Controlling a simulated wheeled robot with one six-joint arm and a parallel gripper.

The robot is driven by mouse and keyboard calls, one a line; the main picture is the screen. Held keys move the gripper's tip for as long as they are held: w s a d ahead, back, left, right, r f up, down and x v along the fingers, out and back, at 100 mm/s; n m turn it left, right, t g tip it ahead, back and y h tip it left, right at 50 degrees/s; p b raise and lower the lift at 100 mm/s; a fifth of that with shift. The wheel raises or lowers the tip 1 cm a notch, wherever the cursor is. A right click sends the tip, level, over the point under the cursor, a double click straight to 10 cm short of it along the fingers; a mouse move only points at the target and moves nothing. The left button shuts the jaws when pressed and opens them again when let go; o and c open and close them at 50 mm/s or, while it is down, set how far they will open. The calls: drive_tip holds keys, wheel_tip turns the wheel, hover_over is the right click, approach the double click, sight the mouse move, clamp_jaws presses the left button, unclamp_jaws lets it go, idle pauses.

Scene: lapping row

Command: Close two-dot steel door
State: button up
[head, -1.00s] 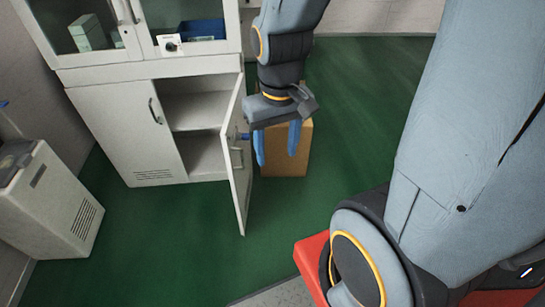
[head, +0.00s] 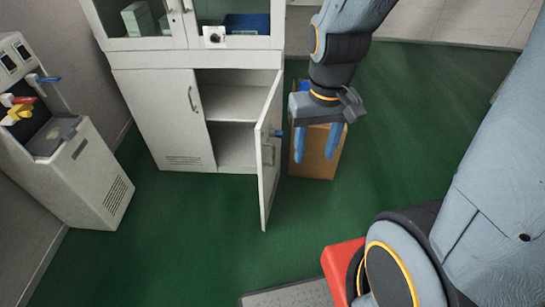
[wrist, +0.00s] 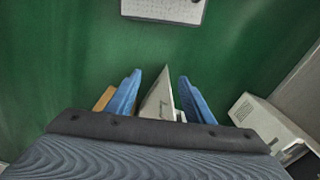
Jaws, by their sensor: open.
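The steel door (head: 264,170) is the right lower door of a white cabinet and stands swung open towards me. A handle and a small blue piece show on its right face. I cannot make out dots on it. My gripper (head: 315,153) is open and empty, pointing down just right of the door in the head view. In the wrist view the white door (wrist: 158,105) shows between the two blue fingers (wrist: 159,77), below them. I cannot tell whether any finger touches it.
The cabinet's left lower door (head: 165,115) is shut, and its shelf is bare. A cardboard box (head: 312,165) stands behind my gripper. A white machine (head: 85,175) stands at left. A grey perforated plate (wrist: 165,9) lies on the green floor, clear before the cabinet.

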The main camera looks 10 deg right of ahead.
drive_tip(key=w+f+m+b, duration=0.1)
drive_tip(key=w+f+m, duration=0.1)
drive_tip(key=w+m, duration=0.1)
drive_tip(key=w+f+m+y+b, duration=0.1)
drive_tip(key=w+m, duration=0.2)
drive_tip(key=m, duration=0.1)
drive_tip(key=w+f+m+y+b, duration=0.1)
drive_tip(key=w+f+m, duration=0.1)
drive_tip(key=w+m, duration=0.2)
drive_tip(key=shift+a+f, duration=0.2)
drive_tip(key=shift+f, duration=0.1)
clamp_jaws()
drive_tip(key=w+d+f+m+t+y+b, duration=0.15)
drive_tip(key=w+f+m, duration=0.35)
drive_tip(key=w+m, duration=0.55)
drive_tip(key=w+a+f+m, duration=0.1)
drive_tip(key=w+a+f, duration=0.2)
drive_tip(key=a+f, duration=0.4)
drive_tip(key=shift+f, duration=1.1)
drive_tip(key=shift+a+y, duration=0.1)
drive_tip(key=shift+y, duration=0.15)
